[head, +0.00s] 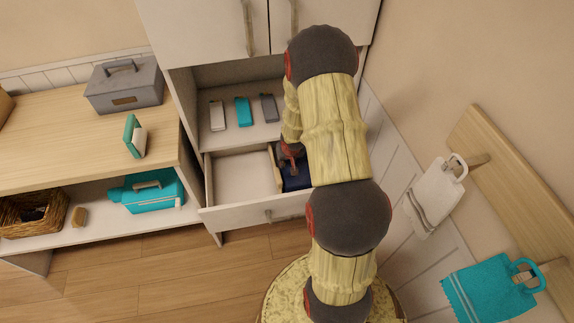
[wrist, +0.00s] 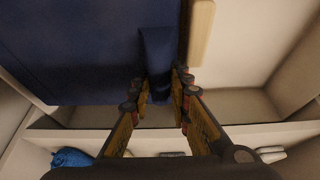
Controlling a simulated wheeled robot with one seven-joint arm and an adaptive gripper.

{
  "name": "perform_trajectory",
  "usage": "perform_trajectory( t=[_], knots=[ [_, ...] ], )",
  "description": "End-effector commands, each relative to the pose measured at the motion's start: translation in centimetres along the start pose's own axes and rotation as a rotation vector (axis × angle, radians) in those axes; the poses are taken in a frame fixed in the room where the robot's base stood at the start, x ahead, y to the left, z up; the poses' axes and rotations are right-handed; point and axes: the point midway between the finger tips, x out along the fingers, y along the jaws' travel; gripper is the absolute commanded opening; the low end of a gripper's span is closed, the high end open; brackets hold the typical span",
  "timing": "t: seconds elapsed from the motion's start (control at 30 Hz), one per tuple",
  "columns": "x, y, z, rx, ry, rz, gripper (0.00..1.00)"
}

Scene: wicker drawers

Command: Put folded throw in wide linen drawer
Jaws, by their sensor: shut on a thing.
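The dark blue folded throw (head: 296,181) is at the right part of the open white drawer (head: 242,213), partly behind my arm in the head view. In the wrist view the throw (wrist: 75,50) fills the upper left, with a raised fold between the fingers. My gripper (wrist: 161,88) is shut on that fold; in the head view my gripper (head: 291,155) is over the drawer's right part. A pale wooden divider (wrist: 201,30) stands beside the throw. Whether the throw rests on the drawer floor cannot be told.
The drawer's left compartment is empty. Above it, an open shelf holds white (head: 217,115), teal (head: 243,111) and grey (head: 268,107) small items. A wooden counter (head: 60,130) stands left. Towels (head: 437,195) hang on the right wall.

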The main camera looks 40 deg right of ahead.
Motion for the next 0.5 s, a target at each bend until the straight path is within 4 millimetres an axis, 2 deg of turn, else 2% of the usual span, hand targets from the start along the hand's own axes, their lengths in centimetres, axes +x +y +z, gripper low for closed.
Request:
perform_trajectory(
  t=[0.5],
  knots=[
    [0.79,0.00,0.18,-0.002,0.003,0.000,0.00]
  ],
)
